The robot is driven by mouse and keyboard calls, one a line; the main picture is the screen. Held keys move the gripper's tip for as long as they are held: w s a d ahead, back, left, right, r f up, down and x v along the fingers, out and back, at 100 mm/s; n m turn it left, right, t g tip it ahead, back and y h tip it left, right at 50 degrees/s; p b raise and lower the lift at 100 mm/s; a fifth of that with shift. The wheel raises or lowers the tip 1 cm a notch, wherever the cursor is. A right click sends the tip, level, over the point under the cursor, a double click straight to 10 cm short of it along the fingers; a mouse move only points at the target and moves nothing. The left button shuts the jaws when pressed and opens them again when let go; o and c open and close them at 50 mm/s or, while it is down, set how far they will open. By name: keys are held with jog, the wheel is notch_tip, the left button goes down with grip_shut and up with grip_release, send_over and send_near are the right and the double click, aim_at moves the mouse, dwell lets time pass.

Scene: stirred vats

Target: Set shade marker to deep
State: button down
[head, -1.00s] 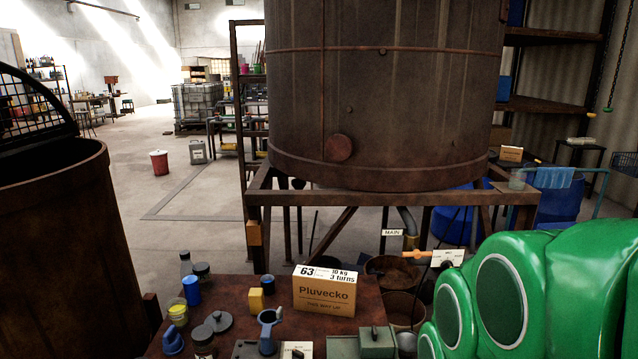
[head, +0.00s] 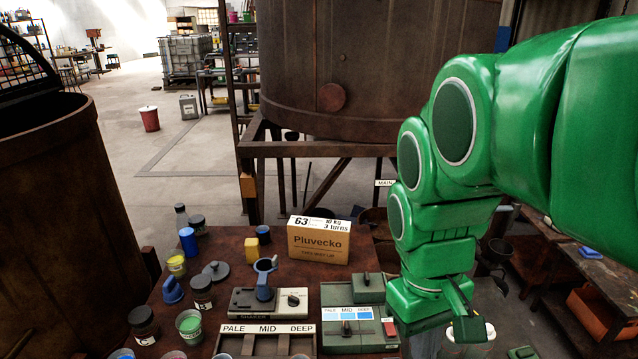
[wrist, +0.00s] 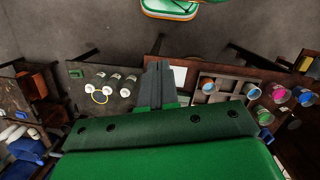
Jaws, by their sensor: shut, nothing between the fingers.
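The shade marker is a grey-green box (head: 372,336) with PALE, MID and DEEP swatches in rising blue, on the bench at lower centre right. Its small dark slider (head: 347,328) appears to stand below the MID swatch. A red button or switch (head: 389,329) sits to its right. My gripper (head: 462,300) is to the right of the box and apart from it, partly hidden by my arm. In the wrist view my gripper's fingers (wrist: 160,70) are together, with nothing seen between them. I cannot make out the slider in the wrist view.
A compartment tray (head: 240,329) labelled PALE MID DEEP stands left of the box. The shaker (head: 263,301), Pluvecko carton (head: 319,242) and several jars crowd the bench. A large rusty vat (head: 370,70) stands behind. White-topped bottles (wrist: 114,82) show in the wrist view.

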jog(key=w+a+f+n+t+h, duration=0.1)
jog(key=w+a+n+h, duration=0.1)
jog(key=w+a+n, duration=0.8)
jog(key=w+a+f+n+t+h, duration=0.15)
jog(key=w+a+n, duration=0.45)
jog(key=w, duration=0.9)
jog(key=m, duration=0.1)
send_near(343, 331)
jog(key=shift+g, duration=0.35)
jog(key=f, duration=0.1)
jog(key=a+f, duration=0.2)
jog(key=f, duration=0.1)
jog(key=shift+w+a+f, duration=0.1)
jog(key=shift+w, duration=0.15)
jog(key=shift+d, duration=1.9)
jog(key=shift+d, duration=3.1)
